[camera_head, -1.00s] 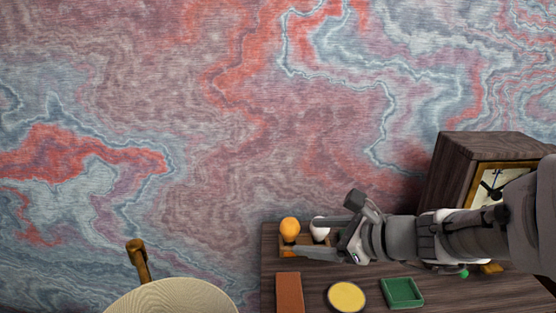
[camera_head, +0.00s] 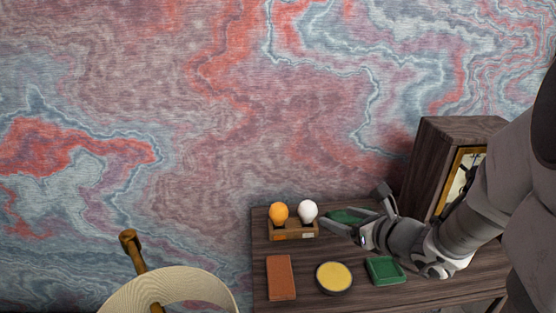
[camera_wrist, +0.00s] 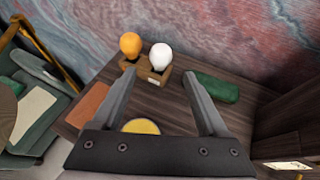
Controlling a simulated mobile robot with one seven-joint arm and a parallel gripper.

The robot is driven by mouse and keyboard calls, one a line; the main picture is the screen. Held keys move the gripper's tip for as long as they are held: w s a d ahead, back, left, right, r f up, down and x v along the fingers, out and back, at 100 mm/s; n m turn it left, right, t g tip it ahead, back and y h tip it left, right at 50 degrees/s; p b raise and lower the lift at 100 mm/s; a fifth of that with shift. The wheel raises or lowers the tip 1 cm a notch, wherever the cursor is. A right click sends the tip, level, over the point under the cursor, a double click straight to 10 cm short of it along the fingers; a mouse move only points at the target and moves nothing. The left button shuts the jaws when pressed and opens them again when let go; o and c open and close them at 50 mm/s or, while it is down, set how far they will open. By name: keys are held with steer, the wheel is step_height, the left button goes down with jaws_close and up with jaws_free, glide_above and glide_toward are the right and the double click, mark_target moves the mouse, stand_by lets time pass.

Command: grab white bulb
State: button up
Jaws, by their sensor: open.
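The white bulb (camera_head: 308,210) stands upright in a small wooden holder (camera_head: 293,234), at the right of an orange bulb (camera_head: 279,212). In the wrist view the white bulb (camera_wrist: 161,56) shows beyond my fingertips, between them and apart from both. My gripper (camera_head: 340,218) is open and empty, just right of the holder in the head view. In the wrist view my gripper (camera_wrist: 158,76) has its two fingers spread wide. The white bulb's top is fully visible; its base is hidden in the holder.
On the dark wooden desk (camera_head: 308,289) lie a brown leather piece (camera_head: 281,277), a yellow round dish (camera_head: 334,277), a green tray (camera_head: 385,269) and a green case (camera_wrist: 215,87) right of the holder. A wooden clock (camera_head: 430,160) stands at the right. A lampshade-like pale object (camera_head: 180,285) is at lower left.

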steer(key=b, duration=0.5)
glide_toward(311, 207)
steer(key=x, duration=0.5)
steer(key=shift+w+a+f, duration=0.1)
steer(key=shift+a+f, duration=0.05)
steer(key=shift+a, duration=0.05)
steer(key=shift+w+a+f, duration=0.15)
steer(key=shift+w+a, duration=0.05)
steer(key=shift+w, duration=0.3)
steer(key=b+x, duration=0.1)
steer(key=x, duration=0.4)
steer(key=shift+w+d+f, duration=0.1)
steer(key=shift+d, duration=0.05)
steer(key=c, duration=1.1)
